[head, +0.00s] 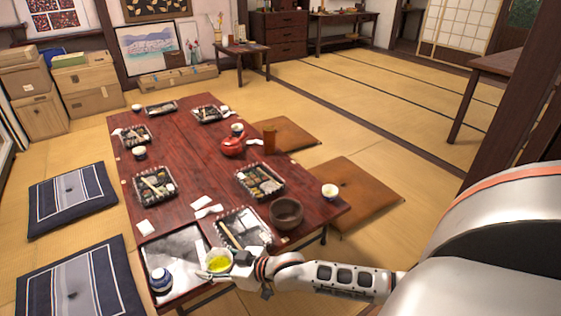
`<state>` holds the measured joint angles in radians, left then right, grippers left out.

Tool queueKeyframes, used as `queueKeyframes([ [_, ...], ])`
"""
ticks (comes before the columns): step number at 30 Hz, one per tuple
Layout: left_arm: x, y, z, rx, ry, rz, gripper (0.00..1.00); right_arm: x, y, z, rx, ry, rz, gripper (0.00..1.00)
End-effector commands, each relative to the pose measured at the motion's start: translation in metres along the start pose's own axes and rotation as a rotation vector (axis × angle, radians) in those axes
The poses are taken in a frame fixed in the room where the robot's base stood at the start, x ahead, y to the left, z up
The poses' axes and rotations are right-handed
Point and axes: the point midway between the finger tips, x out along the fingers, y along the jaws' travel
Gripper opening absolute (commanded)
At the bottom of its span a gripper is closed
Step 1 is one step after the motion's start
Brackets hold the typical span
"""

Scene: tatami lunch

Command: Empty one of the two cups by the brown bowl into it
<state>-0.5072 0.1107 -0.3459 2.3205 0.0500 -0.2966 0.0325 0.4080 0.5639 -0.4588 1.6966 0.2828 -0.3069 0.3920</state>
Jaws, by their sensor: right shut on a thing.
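The brown bowl (286,213) stands at the near right of the red-brown table (190,185). A small white cup (330,191) stands to the right of the bowl, near the table edge. My right gripper (232,265) is shut on another cup (218,261) with yellow-green liquid inside. It holds this cup to the left of and nearer than the bowl, over the near end of the table. The fingertips are partly hidden behind the cup. My left gripper is not in view.
A blue-and-white jar (160,281) stands on a grey tray (154,249) left of the held cup. A lunch box (262,241) lies between cup and bowl. A red teapot (232,146) stands farther back. Cushions (366,190) flank the table.

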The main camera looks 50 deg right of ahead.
Motion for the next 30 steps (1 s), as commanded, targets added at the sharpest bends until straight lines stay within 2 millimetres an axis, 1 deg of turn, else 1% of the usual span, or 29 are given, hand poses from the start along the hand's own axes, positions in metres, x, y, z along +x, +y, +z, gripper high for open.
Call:
queueKeyframes([
  [1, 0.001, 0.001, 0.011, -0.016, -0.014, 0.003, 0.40, 0.006, 0.013, 0.025, 0.002, -0.017, 0.003, 0.24],
  [3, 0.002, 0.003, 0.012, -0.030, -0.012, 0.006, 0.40, 0.011, 0.031, 0.040, 0.004, -0.017, 0.009, 0.24],
  [8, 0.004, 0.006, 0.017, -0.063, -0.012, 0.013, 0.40, 0.021, 0.075, 0.071, 0.011, -0.015, 0.026, 0.24],
  [14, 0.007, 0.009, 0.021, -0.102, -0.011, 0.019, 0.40, 0.026, 0.133, 0.104, 0.024, -0.014, 0.057, 0.24],
  [15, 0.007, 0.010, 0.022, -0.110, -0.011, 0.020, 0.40, 0.025, 0.146, 0.110, 0.027, -0.014, 0.065, 0.24],
  [19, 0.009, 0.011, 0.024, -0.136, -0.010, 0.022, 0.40, 0.024, 0.185, 0.126, 0.036, -0.014, 0.089, 0.24],
  [21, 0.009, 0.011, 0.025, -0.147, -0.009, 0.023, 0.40, 0.022, 0.206, 0.133, 0.041, -0.012, 0.102, 0.24],
  [24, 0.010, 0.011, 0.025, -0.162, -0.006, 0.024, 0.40, 0.019, 0.232, 0.138, 0.048, -0.009, 0.119, 0.25],
  [27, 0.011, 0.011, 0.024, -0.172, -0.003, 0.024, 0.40, 0.016, 0.252, 0.141, 0.054, -0.006, 0.132, 0.25],
  [30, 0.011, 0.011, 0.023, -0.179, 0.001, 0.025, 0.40, 0.013, 0.265, 0.141, 0.058, -0.003, 0.141, 0.25],
])
